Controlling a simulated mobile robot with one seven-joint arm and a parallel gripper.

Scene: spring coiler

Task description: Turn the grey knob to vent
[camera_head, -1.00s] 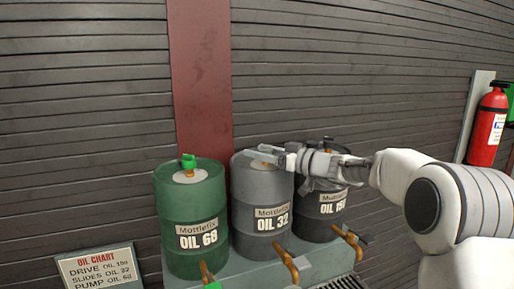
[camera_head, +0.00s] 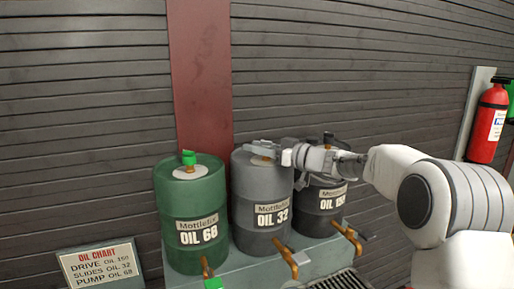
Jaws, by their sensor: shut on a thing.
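The grey OIL 32 drum (camera_head: 262,201) stands in the middle of three drums. My gripper (camera_head: 264,149) reaches in from the right over the drum's top. Its fingers are shut on the grey knob at the top fitting. The knob is mostly hidden by the grey fingers, and its exact angle cannot be told. A bit of brass fitting shows just below the fingers. Any vent marking is too small to see.
The OIL 68 drum (camera_head: 190,215) with a green knob (camera_head: 188,158) stands left. The dark OIL 150 drum (camera_head: 318,208) stands right, partly behind my arm. Brass taps (camera_head: 287,255) stick out in front. A fire extinguisher (camera_head: 487,125) hangs at the far right.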

